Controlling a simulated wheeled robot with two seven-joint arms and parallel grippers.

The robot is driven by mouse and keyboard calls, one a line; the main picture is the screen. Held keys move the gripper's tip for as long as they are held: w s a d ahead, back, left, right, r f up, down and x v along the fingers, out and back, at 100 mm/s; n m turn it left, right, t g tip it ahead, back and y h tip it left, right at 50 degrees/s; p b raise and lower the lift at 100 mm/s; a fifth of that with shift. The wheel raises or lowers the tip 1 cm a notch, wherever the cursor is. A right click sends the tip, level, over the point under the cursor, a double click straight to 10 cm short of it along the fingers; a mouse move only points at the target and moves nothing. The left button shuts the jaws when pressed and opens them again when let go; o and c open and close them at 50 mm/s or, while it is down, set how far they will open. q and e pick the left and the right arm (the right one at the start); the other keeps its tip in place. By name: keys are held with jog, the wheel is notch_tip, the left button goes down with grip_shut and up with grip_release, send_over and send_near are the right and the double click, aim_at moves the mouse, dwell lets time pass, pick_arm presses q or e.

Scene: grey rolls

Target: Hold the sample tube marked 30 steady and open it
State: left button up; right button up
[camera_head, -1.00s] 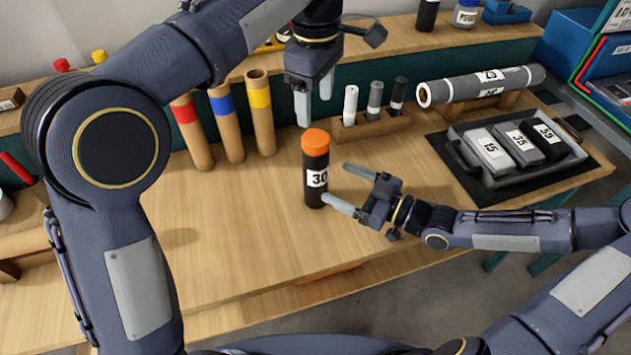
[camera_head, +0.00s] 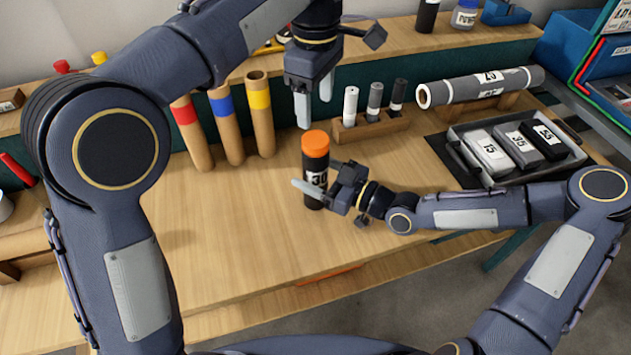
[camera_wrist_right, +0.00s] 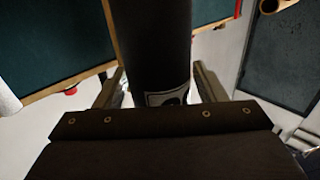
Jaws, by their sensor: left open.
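The sample tube (camera_head: 314,165), black with an orange cap (camera_head: 315,143) and a white label reading 30, stands upright on the wooden table. A finger partly covers its label. My left gripper (camera_head: 314,106) is open and empty above the cap, pointing down. My right gripper (camera_head: 318,186) is around the tube's body from the right, one finger in front and the other mostly hidden behind it. In the right wrist view the dark tube (camera_wrist_right: 158,45) rises between the two fingers (camera_wrist_right: 160,88), which look apart from its sides.
Coloured-band tubes (camera_head: 228,125) stand behind left. A small rack (camera_head: 370,125) with three markers is behind right. A grey roll (camera_head: 460,90) lies on a stand. A tray (camera_head: 478,178) with three labelled blocks is at right. The table's front left is clear.

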aim_at(315, 139)
grip_shut()
pick_arm(q)
jog(key=m, duration=0.5)
jog(key=shift+m, duration=0.4)
jog(key=m, duration=0.7)
jog(key=shift+m, duration=0.3)
jog(key=m, duration=1.2)
jog(key=shift+m, duration=0.3)
jog(key=m, duration=0.4)
jog(key=shift+m, duration=0.4)
jog(key=m, duration=0.9)
jog(key=shift+m, duration=0.3)
jog(key=m, duration=0.4)
jog(key=shift+m, duration=0.3)
jog(key=shift+f, duration=4)
